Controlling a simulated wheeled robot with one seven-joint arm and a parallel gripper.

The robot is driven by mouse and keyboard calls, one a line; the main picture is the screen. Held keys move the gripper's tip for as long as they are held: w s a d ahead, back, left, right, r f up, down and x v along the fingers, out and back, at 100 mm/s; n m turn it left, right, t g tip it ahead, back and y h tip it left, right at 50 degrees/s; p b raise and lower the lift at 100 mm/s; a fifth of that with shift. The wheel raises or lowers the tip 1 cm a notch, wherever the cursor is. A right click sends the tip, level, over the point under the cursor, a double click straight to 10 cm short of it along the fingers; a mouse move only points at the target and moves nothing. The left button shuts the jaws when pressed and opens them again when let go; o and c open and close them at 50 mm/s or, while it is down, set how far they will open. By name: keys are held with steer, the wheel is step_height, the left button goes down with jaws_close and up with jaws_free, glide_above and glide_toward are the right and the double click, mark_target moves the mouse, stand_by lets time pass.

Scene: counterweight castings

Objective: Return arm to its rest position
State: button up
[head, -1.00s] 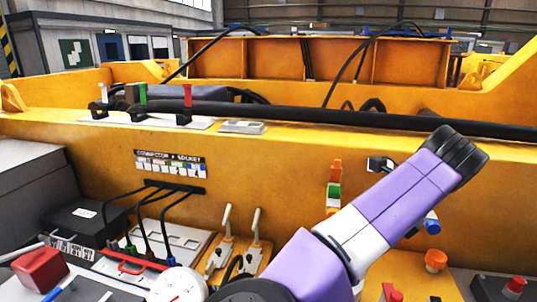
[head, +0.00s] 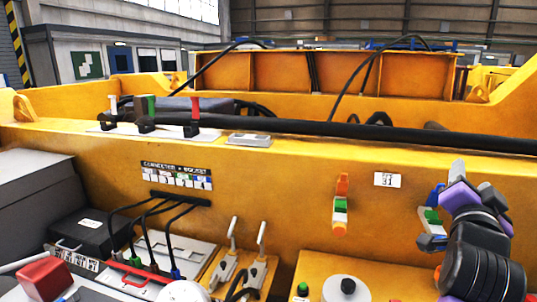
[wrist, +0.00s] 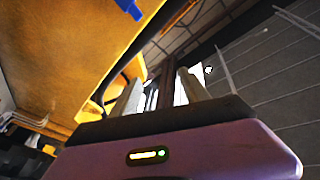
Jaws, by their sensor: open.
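My gripper (wrist: 160,88) shows in the wrist view, its two pale fingers standing apart with nothing seen held between them. Its purple body with a small lit indicator fills the bottom of that view. In the head view my arm (head: 478,240) is folded at the right edge, with black joints and a purple link in front of the yellow casting (head: 290,200). I cannot make out my fingers in the head view. The wrist view is steeply tilted, with a yellow surface (wrist: 70,50) at its left and dark ribbed wall at its right.
A ledge on the yellow casting carries a thick black hose (head: 370,133) and coloured levers (head: 150,110). Two white-handled levers (head: 233,235), a red block (head: 43,274) and a black box (head: 85,230) with cables stand at lower left. An orange-green switch (head: 341,205) is left of my arm.

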steer(key=s+a+f+n+t+y, duration=0.7)
steer(key=s+a+f+n+y, duration=0.4)
steer(key=s+a+f+n, duration=0.35)
steer(key=s+a+f+g, duration=0.2)
steer(key=s+f, duration=0.3)
steer(key=s, duration=0.4)
steer(key=s+a+f+g, duration=0.2)
steer(key=s+f, duration=0.3)
steer(key=s, duration=0.5)
steer(key=s+a+f+g+y, duration=0.1)
steer(key=s+a+f+g, duration=0.2)
steer(key=s, duration=0.6)
step_height(320, 180, down, 2)
steer(key=shift+s+f+g, duration=0.1)
steer(key=shift+s+g, duration=0.2)
steer(key=shift+s, duration=0.05)
steer(key=shift+a, duration=0.1)
